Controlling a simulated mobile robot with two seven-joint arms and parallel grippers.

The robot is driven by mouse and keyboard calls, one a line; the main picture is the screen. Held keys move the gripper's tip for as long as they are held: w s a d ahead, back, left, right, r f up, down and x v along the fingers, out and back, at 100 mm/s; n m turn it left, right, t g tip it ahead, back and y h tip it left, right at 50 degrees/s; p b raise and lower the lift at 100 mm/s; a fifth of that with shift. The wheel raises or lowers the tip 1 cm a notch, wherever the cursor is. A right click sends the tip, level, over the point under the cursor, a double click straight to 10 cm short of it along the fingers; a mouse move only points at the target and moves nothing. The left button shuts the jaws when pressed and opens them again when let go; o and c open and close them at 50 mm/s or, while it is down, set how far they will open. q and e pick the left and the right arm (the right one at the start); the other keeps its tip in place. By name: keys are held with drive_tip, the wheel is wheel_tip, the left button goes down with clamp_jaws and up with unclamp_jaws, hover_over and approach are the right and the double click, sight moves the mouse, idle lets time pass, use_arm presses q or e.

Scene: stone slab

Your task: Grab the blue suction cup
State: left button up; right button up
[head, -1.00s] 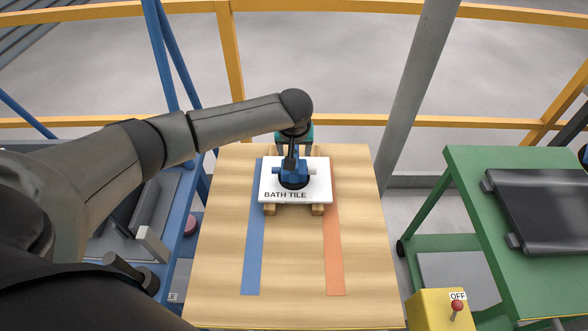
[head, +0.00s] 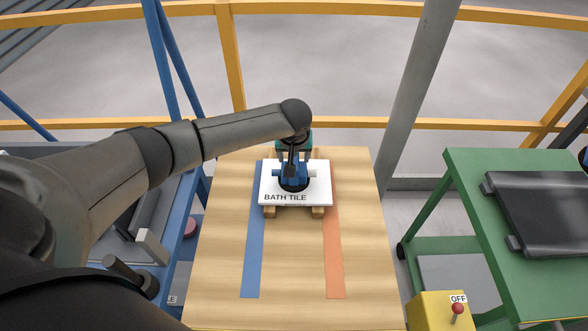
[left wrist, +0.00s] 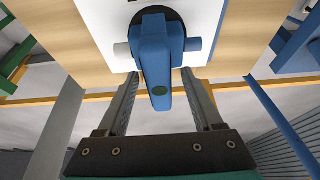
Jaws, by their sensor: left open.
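The blue suction cup (head: 292,177) stands on the white bath tile (head: 322,195), which rests on wooden blocks on the table. Its black base is pressed to the tile, and its blue handle shows large in the left wrist view (left wrist: 158,60). My left gripper (head: 292,160) is right at the cup, reaching it from the far side. In the left wrist view its two open fingers (left wrist: 160,85) lie one on each side of the handle's lower end, with visible gaps. My right gripper is not in view.
The wooden table (head: 370,250) carries a blue strip (head: 253,250) and an orange strip (head: 334,250) beside the tile. A green cart (head: 470,200) with a dark panel stands right. A yellow box (head: 440,312) marked OFF is at the front right. Yellow rails run behind.

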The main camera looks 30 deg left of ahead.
use_arm(q)
drive_tip(key=shift+c, duration=0.3)
clamp_jaws()
idle(0.3)
drive_tip(key=shift+w, duration=0.1)
idle(0.7)
